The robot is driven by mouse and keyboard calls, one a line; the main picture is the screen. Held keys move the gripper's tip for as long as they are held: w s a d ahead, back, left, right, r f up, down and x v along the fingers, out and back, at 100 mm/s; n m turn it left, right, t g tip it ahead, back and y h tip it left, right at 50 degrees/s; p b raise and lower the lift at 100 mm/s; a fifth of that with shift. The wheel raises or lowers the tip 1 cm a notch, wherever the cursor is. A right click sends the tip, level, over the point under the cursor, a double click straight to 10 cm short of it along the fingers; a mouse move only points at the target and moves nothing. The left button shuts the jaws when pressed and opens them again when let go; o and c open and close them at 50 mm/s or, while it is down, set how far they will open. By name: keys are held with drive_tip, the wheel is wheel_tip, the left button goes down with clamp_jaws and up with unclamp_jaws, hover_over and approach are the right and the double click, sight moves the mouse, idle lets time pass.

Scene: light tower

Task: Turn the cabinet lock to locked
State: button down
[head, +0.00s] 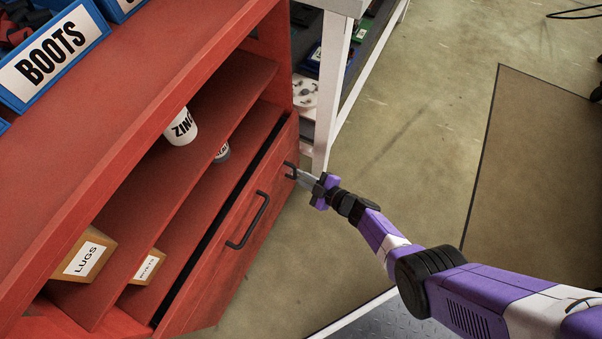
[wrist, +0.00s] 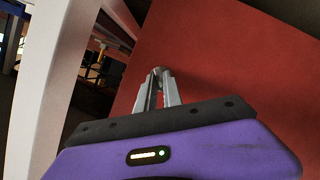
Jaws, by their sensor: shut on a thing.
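The red cabinet (head: 187,105) stands at the left in the head view, with open shelves. Its lower front panel (head: 215,285) has a black bar handle (head: 248,221). The lock (head: 290,168) is a small dark piece near the panel's upper right end. My gripper (head: 296,175) reaches it from the right, with its fingertips at the lock. In the wrist view my gripper (wrist: 158,75) is shut on a small piece of the lock in front of the red panel (wrist: 220,70). The fingers mostly hide the lock, so I cannot tell its turn position.
A white post (head: 331,85) of a rack stands close behind my gripper; it also shows in the wrist view (wrist: 45,80). A blue BOOTS bin (head: 50,58) sits on the cabinet top. The shelves hold a ZINC cup (head: 181,128) and a LUGS box (head: 85,255). Floor at right is open.

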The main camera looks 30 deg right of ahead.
drive_tip(key=shift+w+d+r+m+g+y, duration=0.15)
drive_tip(key=shift+m+g+y, duration=0.4)
drive_tip(key=shift+m, duration=0.55)
drive_tip(key=shift+d+f+m+g+y, duration=0.1)
drive_tip(key=shift+m+g+y, duration=0.4)
drive_tip(key=shift+m, duration=0.9)
drive_tip(key=c, duration=1.5)
unclamp_jaws()
drive_tip(key=shift+r, duration=0.1)
